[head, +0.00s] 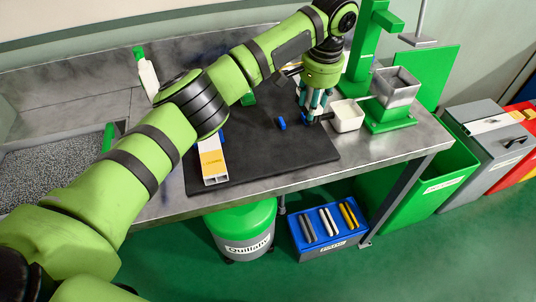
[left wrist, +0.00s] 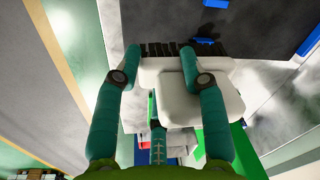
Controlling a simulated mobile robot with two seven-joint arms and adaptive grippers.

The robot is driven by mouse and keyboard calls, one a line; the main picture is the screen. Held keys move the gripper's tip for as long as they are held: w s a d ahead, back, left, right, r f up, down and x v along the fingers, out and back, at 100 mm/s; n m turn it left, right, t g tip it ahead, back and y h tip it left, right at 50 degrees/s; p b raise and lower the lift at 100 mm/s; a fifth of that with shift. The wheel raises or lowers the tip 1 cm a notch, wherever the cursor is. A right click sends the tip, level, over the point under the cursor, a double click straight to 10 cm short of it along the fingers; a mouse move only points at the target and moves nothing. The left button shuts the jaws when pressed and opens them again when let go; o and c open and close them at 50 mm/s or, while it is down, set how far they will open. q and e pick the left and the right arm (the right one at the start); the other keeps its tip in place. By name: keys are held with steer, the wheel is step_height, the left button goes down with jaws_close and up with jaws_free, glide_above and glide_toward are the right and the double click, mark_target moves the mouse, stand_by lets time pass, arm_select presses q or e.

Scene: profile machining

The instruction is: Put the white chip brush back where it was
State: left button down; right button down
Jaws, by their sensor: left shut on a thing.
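The white chip brush (head: 347,116) has a blocky white body and short dark bristles. My left gripper (head: 313,113) is shut on it, near the right edge of the dark mat (head: 262,168). In the left wrist view the brush (left wrist: 190,100) lies between the two teal fingers of the gripper (left wrist: 160,55), with its dark bristles along the far edge. The gripper hides part of the brush in the head view, and I cannot tell whether the brush touches the bench. My right gripper does not show.
A white profile piece with an orange label (head: 211,161) lies on the mat, with a small blue block (head: 281,124) nearby. A green machine with a grey box (head: 396,88) stands at the right. A chip-filled tray (head: 110,137) is at the left. A blue tray (head: 311,246) stands below the bench.

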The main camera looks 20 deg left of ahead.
arm_select(q)
steer(key=shift+w+d+f, duration=0.1)
steer(key=shift+w+d, duration=0.05)
steer(key=shift+f, duration=0.1)
steer(key=s+a+f+p, duration=0.1)
steer(key=s+a+f, duration=0.1)
steer(key=a, duration=0.1)
steer(key=s+a+f+p, duration=0.1)
steer(key=s+a+f, duration=0.1)
steer(key=s+a, duration=0.1)
steer(key=s+a+f+p, duration=0.2)
steer(key=a, duration=0.1)
steer(key=shift+s+f, duration=0.25)
steer(key=shift+f, duration=0.1)
step_height(320, 180, down, 3)
steer(key=shift+d+f+p, duration=0.1)
steer(key=shift+p, duration=0.55)
steer(key=shift+f, duration=0.45)
steer(key=c, duration=0.7)
jaws_free()
steer(key=shift+f, duration=0.15)
